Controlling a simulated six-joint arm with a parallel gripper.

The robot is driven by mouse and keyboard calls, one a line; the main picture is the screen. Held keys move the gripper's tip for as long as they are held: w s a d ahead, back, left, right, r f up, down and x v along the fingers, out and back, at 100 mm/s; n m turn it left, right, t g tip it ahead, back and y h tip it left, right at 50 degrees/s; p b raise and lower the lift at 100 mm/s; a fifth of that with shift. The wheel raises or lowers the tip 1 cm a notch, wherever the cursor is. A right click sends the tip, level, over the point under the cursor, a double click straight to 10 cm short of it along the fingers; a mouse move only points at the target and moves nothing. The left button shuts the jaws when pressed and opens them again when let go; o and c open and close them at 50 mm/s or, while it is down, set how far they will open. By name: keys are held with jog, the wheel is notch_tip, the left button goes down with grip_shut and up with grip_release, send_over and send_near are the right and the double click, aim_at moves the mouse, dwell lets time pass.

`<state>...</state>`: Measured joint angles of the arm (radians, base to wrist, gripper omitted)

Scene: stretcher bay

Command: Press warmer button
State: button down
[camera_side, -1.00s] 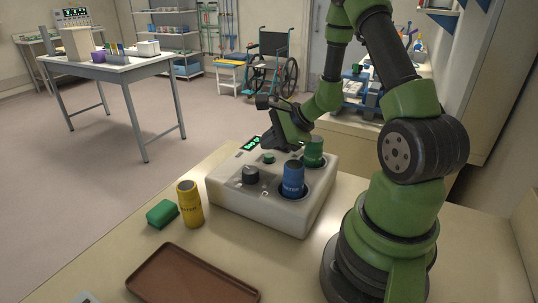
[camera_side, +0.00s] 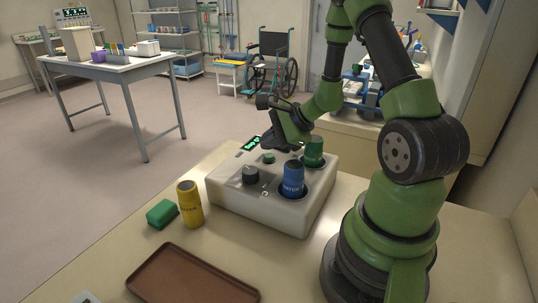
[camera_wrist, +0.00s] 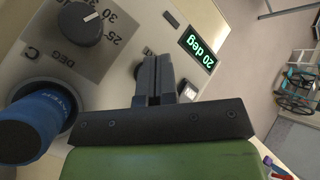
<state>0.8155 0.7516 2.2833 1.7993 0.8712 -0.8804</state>
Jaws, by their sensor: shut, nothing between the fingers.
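The warmer (camera_side: 225,189) is a pale box on the bench. It has a dark knob (camera_side: 250,175), a small green button (camera_side: 268,158) and a lit green display (camera_side: 249,143). The display reads "20 deg" in the wrist view (camera_wrist: 201,49). My gripper (camera_side: 272,145) is low over the far side of the box, behind the green button. In the wrist view my gripper (camera_wrist: 154,70) is shut and empty, pointing at the panel between knob and display. A round piece is partly hidden behind the fingers there. I cannot tell whether the fingertips touch anything.
A blue bottle (camera_side: 293,180) and a green bottle (camera_side: 314,152) stand in wells on the warmer's right side. A yellow bottle (camera_side: 190,204), a green block (camera_side: 162,213) and a brown tray (camera_side: 190,278) are on the bench in front.

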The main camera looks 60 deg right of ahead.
aim_at(269, 156)
jog(key=shift+f, duration=0.25)
jog(key=shift+f, duration=0.2)
jog(key=shift+f, duration=0.8)
dwell(0.8)
jog(key=shift+r, duration=1.25)
jog(key=shift+r, duration=2.5)
